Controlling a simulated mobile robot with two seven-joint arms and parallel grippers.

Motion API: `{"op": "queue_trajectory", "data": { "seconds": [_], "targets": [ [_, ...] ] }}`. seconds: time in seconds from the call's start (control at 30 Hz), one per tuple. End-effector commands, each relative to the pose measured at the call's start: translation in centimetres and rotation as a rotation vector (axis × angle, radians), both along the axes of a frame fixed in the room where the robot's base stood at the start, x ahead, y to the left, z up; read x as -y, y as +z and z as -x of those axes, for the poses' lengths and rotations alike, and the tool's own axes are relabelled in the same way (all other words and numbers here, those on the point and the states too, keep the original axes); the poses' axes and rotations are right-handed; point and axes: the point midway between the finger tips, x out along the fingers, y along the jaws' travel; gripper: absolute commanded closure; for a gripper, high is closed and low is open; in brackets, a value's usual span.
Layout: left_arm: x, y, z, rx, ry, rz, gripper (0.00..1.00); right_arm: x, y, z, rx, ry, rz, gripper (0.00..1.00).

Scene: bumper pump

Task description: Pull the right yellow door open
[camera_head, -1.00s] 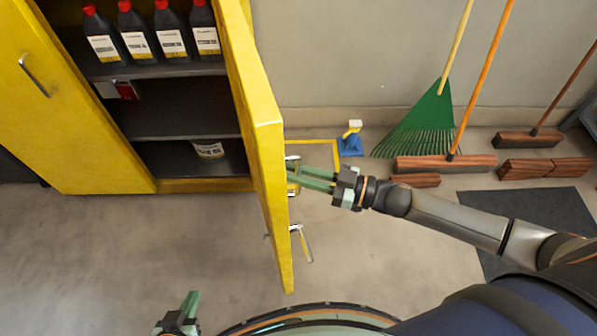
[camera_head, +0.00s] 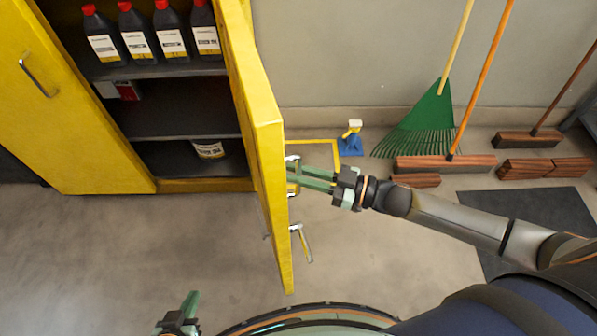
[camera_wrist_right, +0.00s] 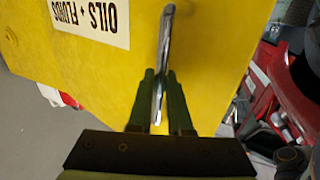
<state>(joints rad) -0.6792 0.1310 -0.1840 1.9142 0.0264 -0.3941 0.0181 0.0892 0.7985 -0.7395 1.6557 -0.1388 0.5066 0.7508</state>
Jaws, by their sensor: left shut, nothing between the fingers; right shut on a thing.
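The right yellow door (camera_head: 257,120) of the cabinet stands swung far out from the cabinet, seen almost edge-on in the head view. My right gripper (camera_head: 305,175) is at the door's outer face, shut on the metal door handle. In the right wrist view the door (camera_wrist_right: 215,50) fills much of the picture, with an "OILS + FLUIDS" label, and the handle (camera_wrist_right: 165,40) runs between the fingers of my right gripper (camera_wrist_right: 161,85). My left gripper (camera_head: 190,303) is shut and empty at the bottom of the head view, away from the door.
The left yellow door (camera_head: 70,110) is closed. Several black bottles (camera_head: 170,30) and a white container (camera_head: 208,149) stand on the open shelves. A green rake (camera_head: 425,125) and brooms (camera_head: 445,163) lean at the wall on the right. The floor left of the door is clear.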

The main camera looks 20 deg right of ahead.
Motion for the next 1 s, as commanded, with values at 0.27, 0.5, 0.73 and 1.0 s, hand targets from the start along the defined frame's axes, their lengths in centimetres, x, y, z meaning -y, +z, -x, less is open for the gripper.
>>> {"op": "queue_trajectory", "data": {
  "seconds": [0.27,0.5,0.73,1.0],
  "targets": [
    [0.0,0.0,0.0,0.0,0.0,0.0,1.0,0.0,0.0,0.0,-0.001,0.0,0.001,1.0],
    [0.0,0.4,0.0,0.0,0.0,0.0,1.0,-1.0,0.1,0.1,0.0,-0.018,-0.006,1.0],
    [0.0,1.6,0.0,0.0,0.0,0.0,1.0,-5.3,0.1,0.3,-0.001,-0.099,-0.009,1.0],
    [0.0,1.5,0.0,0.0,0.0,0.0,1.0,-12.1,-0.1,-0.4,-0.001,-0.128,-0.003,1.0]
  ]
}}
